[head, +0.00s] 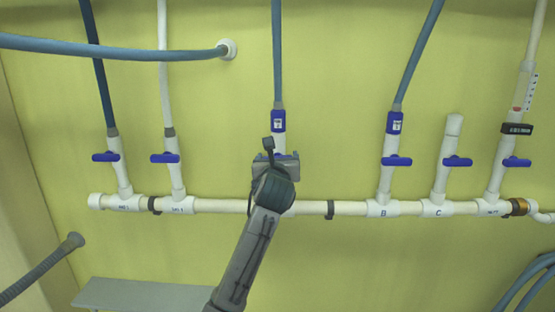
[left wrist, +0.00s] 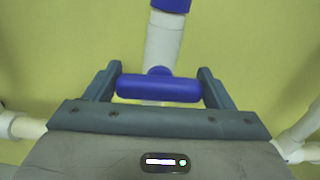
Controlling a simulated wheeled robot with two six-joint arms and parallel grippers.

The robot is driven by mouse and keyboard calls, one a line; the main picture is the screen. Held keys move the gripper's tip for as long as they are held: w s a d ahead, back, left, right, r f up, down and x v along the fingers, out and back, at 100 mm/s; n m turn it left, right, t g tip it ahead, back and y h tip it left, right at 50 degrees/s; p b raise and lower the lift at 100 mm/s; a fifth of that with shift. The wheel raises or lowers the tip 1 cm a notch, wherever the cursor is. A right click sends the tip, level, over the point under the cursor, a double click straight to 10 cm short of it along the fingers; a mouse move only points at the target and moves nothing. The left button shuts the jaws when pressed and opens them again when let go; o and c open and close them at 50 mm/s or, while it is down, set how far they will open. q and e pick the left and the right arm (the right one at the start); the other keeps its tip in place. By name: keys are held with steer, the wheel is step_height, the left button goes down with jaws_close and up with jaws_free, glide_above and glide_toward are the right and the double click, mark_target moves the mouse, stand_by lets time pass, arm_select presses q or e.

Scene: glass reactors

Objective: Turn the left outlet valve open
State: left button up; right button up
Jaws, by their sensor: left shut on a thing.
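The valve handle at my left gripper is a blue bar (left wrist: 158,90) on a white vertical pipe (left wrist: 163,45). In the left wrist view it lies level, crosswise to the pipe. My left gripper (head: 275,158) is in front of this valve in the head view, on the branch with a blue tag marked 2 (head: 278,121). Its two fingers stand at the two ends of the bar, and it is shut on the handle. In the head view the gripper and wrist hide most of the handle and the branch's lower part. My right gripper is not in view.
A white horizontal pipe (head: 235,206) runs along the yellow-green wall. Other blue crosswise handles are at left (head: 165,158) and right (head: 397,161). A blue hose (head: 130,48) crosses at upper left. A grey bench (head: 145,295) stands low at left.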

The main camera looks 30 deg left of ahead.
arm_select(q)
steer(key=n, duration=0.4)
steer(key=shift+a, duration=0.1)
steer(key=n, duration=0.4)
steer(key=shift+s+f+n, duration=0.1)
steer(key=shift+n, duration=0.2)
steer(key=n, duration=0.4)
steer(key=shift+a+f, duration=0.1)
steer(key=shift+f+n+b, duration=0.1)
steer(key=shift+n+b, duration=0.3)
steer(key=shift+n, duration=1.3)
steer(key=o, duration=1)
steer(key=shift+s, duration=0.1)
